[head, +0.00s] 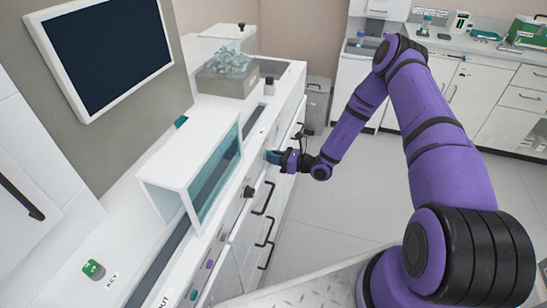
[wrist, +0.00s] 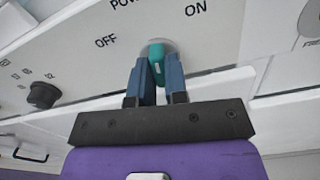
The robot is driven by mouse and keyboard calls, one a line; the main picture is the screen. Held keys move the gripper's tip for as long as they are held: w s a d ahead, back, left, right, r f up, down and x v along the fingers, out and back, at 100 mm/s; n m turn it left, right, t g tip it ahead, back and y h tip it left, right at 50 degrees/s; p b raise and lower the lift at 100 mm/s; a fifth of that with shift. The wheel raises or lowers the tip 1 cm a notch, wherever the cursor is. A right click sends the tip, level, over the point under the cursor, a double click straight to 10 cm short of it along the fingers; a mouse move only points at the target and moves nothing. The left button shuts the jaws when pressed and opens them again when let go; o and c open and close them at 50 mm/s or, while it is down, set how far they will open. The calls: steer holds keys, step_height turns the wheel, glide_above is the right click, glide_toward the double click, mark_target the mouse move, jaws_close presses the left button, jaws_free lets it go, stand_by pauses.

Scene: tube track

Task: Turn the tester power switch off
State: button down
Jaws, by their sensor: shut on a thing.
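The tester power switch is a small teal lever (wrist: 157,60) on a light panel in the wrist view. The word OFF is printed to its left and ON to its upper right. The lever stands between the two words; I cannot tell which setting it is in. My gripper (wrist: 155,78) is shut on the lever, with one blue finger on each side. In the head view my gripper (head: 275,157) is at the front of the white tester bench, and the lever is hidden there.
A black knob (wrist: 42,95) is left of the switch on the same panel. A clear-fronted white box (head: 195,175) stands on the bench, with a dark monitor (head: 105,45) behind. Drawers with black handles (head: 264,198) lie below. The floor (head: 350,200) at right is clear.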

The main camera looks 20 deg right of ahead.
steer(key=n, duration=1)
steer(key=shift+n, duration=0.5)
steer(key=c, duration=1.1)
jaws_free()
steer(key=shift+c, duration=0.2)
steer(key=v, duration=1)
steer(key=shift+s+d, duration=0.2)
steer(key=shift+d, duration=0.15)
steer(key=shift+r, duration=0.1)
